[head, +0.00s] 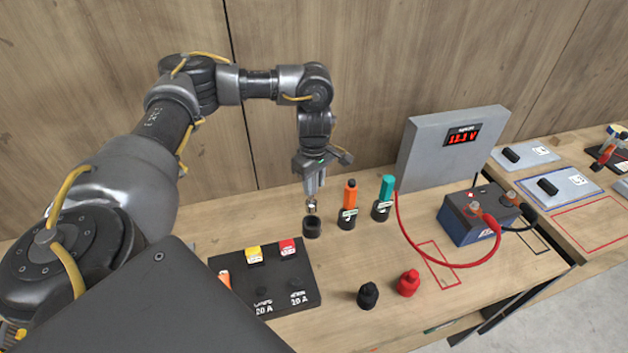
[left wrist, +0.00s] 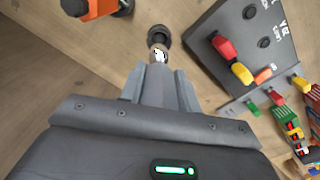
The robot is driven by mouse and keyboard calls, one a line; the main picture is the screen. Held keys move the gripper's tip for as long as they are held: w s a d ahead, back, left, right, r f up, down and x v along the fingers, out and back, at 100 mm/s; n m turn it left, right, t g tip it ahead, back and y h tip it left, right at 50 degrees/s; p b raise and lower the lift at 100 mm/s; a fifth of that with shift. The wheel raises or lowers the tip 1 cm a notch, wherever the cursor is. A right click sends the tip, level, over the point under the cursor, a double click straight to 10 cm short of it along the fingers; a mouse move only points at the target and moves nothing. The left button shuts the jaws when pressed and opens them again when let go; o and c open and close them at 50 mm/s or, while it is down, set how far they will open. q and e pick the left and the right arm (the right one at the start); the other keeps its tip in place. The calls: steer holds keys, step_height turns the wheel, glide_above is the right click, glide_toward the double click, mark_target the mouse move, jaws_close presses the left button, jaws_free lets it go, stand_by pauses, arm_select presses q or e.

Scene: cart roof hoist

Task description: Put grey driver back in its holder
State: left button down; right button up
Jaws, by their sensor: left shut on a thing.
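My left gripper (head: 313,188) points down at the back of the bench, shut on the grey driver (head: 311,205). Only a short pale-grey part of the driver shows below the fingers; the rest is hidden by them. The black round holder (head: 312,228) stands upright on the bench just below the driver. In the left wrist view the driver (left wrist: 158,53) sticks out from the closed fingers (left wrist: 165,88), and the holder (left wrist: 158,35) shows right beyond it. I cannot tell whether the tip is inside the holder's mouth. My right gripper is not in view.
An orange driver (head: 350,193) and a teal driver (head: 387,188) stand in holders to the right. A black fuse block (head: 300,293) lies at front left. Black (head: 368,295) and red (head: 408,283) caps, a battery (head: 470,225) and a grey meter box (head: 430,160) are further right.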

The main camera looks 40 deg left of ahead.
mark_target(314, 192)
arm_select(q)
steer(key=shift+s+f+b, duration=0.1)
steer(key=shift+f+b, duration=0.35)
steer(key=shift+b, duration=0.1)
step_height(314, 192, down, 3)
steer(key=shift+f+b, duration=0.1)
steer(key=shift+b, duration=1.1)
steer(key=shift+f+b, duration=0.3)
steer(key=shift+f, duration=0.1)
steer(key=shift+d, duration=0.1)
steer(key=shift+r, duration=0.15)
steer(key=shift+r+p, duration=0.1)
steer(key=shift+p, duration=0.2)
steer(key=shift+p, duration=0.35)
